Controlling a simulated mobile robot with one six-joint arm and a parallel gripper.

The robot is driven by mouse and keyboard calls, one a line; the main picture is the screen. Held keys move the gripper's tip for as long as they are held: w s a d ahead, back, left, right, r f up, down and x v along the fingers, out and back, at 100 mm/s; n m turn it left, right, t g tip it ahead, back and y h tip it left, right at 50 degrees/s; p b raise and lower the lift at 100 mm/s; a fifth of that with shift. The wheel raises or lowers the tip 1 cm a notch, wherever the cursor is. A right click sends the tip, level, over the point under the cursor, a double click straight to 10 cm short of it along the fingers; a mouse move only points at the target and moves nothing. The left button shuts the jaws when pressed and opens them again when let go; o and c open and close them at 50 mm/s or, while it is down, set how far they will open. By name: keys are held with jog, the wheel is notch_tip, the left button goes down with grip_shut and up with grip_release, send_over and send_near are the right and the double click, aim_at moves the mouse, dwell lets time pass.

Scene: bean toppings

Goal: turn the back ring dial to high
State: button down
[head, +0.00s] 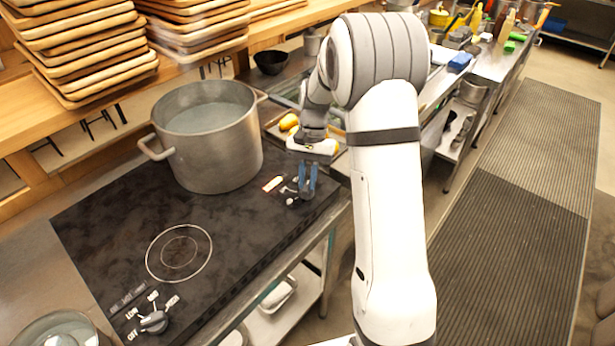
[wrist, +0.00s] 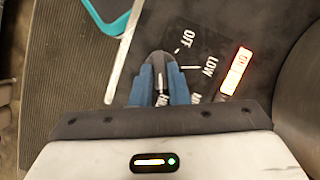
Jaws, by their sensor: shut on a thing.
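The back ring dial (wrist: 171,75) is a dark knob on the black stovetop (head: 90,215), mostly hidden by my gripper. My gripper (head: 305,192) comes down over it at the stove's right end. In the wrist view its two blue fingers (wrist: 164,88) are shut on the dial, one on each side. The OFF and LOW marks show beside the dial; the marks lower down are partly covered by my gripper. A lit indicator (wrist: 236,71), orange-red and white, glows beside the marks. I cannot tell which mark the dial points to.
A large metal pot (head: 215,150) of water stands on the stove left of my gripper. The front ring (head: 179,252) is bare, and its own dial (head: 154,322) sits near the front left corner. Stacked trays (head: 85,50) are at the back. A floor mat (head: 510,240) lies right.

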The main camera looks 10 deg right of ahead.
jog(key=shift+w+r+m, duration=0.1)
jog(key=shift+m, duration=0.4)
jog(key=c, duration=1.4)
grip_release()
jog(key=v, duration=0.7)
jog(key=shift+d+r, duration=0.2)
jog(key=shift+r, duration=0.1)
